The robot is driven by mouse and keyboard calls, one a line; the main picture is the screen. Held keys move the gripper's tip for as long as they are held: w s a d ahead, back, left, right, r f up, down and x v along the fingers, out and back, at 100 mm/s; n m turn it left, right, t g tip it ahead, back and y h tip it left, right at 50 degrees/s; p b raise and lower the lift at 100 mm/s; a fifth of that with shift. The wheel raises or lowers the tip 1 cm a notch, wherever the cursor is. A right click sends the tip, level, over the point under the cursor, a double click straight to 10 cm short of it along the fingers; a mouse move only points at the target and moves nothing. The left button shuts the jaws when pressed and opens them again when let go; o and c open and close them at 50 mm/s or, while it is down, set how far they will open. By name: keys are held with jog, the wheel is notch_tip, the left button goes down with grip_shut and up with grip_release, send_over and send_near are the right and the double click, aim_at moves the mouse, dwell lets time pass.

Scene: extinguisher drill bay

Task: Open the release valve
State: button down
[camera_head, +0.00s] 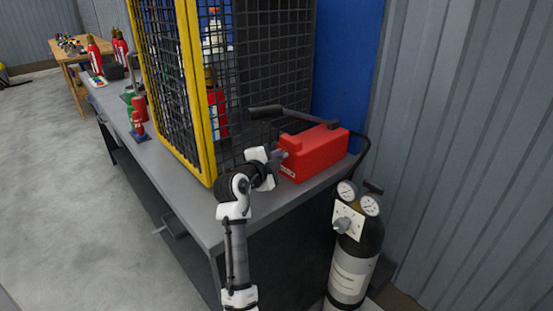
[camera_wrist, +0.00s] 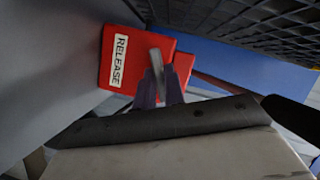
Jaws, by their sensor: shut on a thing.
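The red pump body (camera_head: 312,152) sits on the right end of the grey bench, with a black lever handle (camera_head: 266,112) above it. In the wrist view the red body (camera_wrist: 115,80) carries a white "RELEASE" label (camera_wrist: 119,61). A grey metal valve handle (camera_wrist: 156,60) stands out from the red face beside the label. My gripper (camera_wrist: 159,88) is shut on this handle, its purplish fingers on both sides of it. In the head view my gripper (camera_head: 279,156) reaches the left side of the red body; the valve there is mostly hidden by it.
A yellow-framed mesh cage (camera_head: 197,80) stands on the bench (camera_head: 185,190) close behind my arm. A black hose (camera_head: 361,158) leaves the red pump. Open floor lies at left.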

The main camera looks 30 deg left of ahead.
jog(key=shift+n+g+h, duration=0.4)
jog(key=shift+n, duration=0.5)
jog(key=c, duration=1.5)
grip_release()
jog(key=shift+s, duration=0.1)
jog(key=b+v, duration=0.3)
jog(key=v, duration=1)
jog(key=shift+s+r, duration=0.2)
jog(key=shift+s, duration=0.1)
